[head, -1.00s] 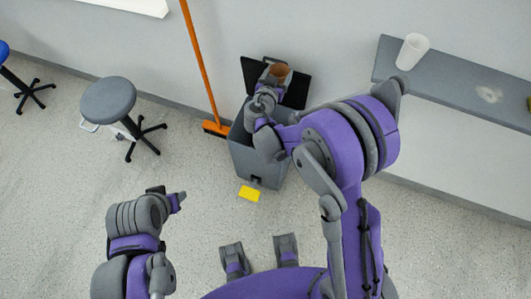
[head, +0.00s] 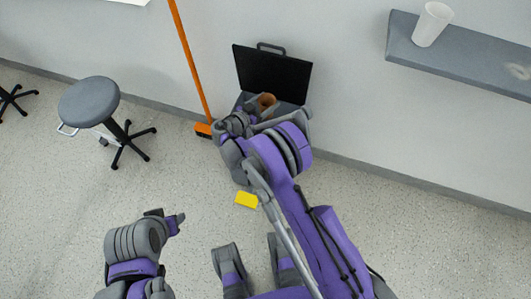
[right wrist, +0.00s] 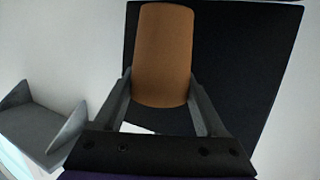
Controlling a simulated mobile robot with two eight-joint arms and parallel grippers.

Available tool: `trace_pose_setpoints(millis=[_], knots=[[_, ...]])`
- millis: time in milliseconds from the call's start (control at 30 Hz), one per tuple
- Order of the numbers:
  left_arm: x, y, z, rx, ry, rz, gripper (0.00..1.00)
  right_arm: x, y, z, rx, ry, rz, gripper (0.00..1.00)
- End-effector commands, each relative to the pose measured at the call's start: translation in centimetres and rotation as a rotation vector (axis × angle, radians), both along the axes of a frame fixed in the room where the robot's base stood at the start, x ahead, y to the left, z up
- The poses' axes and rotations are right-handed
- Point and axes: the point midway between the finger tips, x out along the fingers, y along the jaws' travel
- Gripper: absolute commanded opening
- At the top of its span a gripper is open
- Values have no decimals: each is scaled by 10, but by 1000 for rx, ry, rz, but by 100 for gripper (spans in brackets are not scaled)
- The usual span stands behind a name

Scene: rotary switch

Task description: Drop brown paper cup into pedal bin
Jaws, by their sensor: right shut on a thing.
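The brown paper cup (head: 267,101) is held by my right gripper (head: 262,106), low in front of the raised black lid (head: 272,72) of the pedal bin. In the right wrist view the cup (right wrist: 163,55) sits between both fingers of the gripper (right wrist: 160,97), with the dark lid behind it. The bin's grey body is mostly hidden by my right arm, so I cannot tell how far the cup is inside the opening. The yellow pedal (head: 246,199) shows at floor level. My left gripper (head: 174,220) is apart from everything at lower left; its opening is unclear.
An orange broom (head: 191,60) leans at the wall just left of the bin. A grey stool (head: 89,104) stands further left. A grey wall shelf (head: 465,62) with a white cup (head: 431,24) is at upper right.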

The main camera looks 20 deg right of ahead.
Motion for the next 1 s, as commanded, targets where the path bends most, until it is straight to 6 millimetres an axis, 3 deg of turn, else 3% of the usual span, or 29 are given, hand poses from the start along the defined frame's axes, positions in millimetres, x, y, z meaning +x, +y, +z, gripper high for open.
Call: trace_pose_setpoints(millis=[200,500,533,633,667,1000], knots=[[1,0,-15,0,5,0,50,0,0,-24,-1,1,0,22],[1,0,-15,0,5,0,50,0,0,-25,0,0,1,22],[1,0,-15,0,5,0,50,0,0,-25,0,1,1,78],[1,0,-15,0,5,0,50,0,0,-25,0,1,1,96],[1,0,-15,0,5,0,50,0,0,-25,0,1,1,100],[1,0,-14,0,5,0,50,-4,7,-23,0,0,3,100]])
